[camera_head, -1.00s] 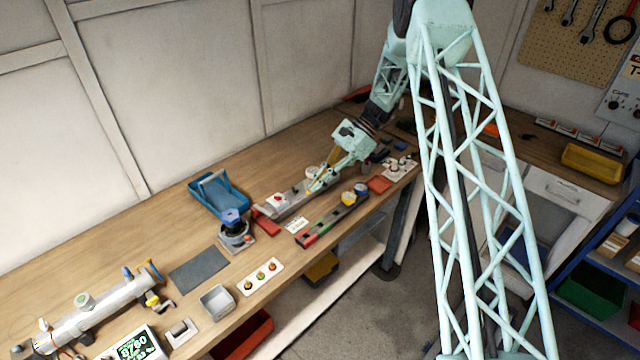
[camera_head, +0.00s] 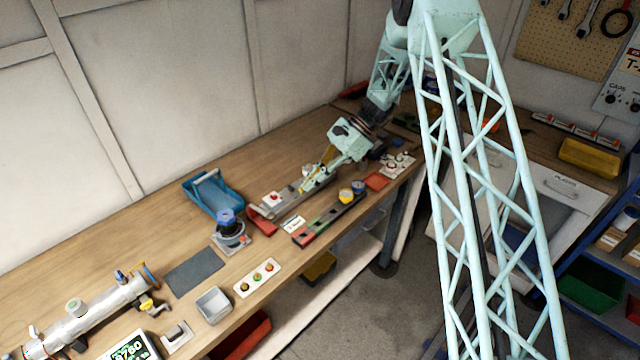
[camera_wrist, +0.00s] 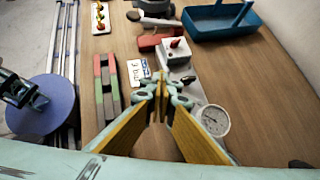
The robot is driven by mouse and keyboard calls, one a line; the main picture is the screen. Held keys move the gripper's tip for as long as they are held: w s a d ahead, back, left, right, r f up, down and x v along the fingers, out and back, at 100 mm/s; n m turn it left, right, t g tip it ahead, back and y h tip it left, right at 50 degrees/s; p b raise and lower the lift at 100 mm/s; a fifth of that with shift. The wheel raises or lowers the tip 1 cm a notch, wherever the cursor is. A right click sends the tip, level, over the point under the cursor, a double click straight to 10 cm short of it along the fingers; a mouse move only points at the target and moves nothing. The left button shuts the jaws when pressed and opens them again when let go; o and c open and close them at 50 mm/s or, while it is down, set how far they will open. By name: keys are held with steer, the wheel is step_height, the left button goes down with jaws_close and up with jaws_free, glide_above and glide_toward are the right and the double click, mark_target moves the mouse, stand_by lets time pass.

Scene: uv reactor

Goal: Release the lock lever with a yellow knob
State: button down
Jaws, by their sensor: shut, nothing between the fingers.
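My gripper (camera_head: 304,188) reaches down over a grey base plate on the bench, and its fingers are shut with nothing held. In the wrist view its fingertips (camera_wrist: 160,82) meet over the plate, between a grey box with a red toggle (camera_wrist: 176,50) and a round dial gauge (camera_wrist: 215,120). I cannot make out a lever with a yellow knob at the fingertips; the fingers cover part of the plate.
The coloured bar (camera_wrist: 105,85) lies beside the plate. A blue tray (camera_head: 214,193), a blue-topped device (camera_head: 229,226), a panel of coloured buttons (camera_head: 257,277) and a grey bin (camera_head: 213,304) stand nearby. Bare wood shows behind the plate.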

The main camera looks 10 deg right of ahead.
steer(key=shift+s+a+f, duration=0.1)
steer(key=shift+a, duration=0.1)
steer(key=shift+w+d, duration=0.2)
steer(key=shift+d, duration=0.1)
stand_by(0.4)
steer(key=shift+w+d, duration=0.15)
steer(key=shift+d, duration=0.2)
steer(key=shift+d, duration=0.15)
steer(key=d+f+v, duration=0.2)
steer(key=v, duration=1)
steer(key=shift+d+r+b, duration=0.2)
steer(key=shift+b, duration=0.15)
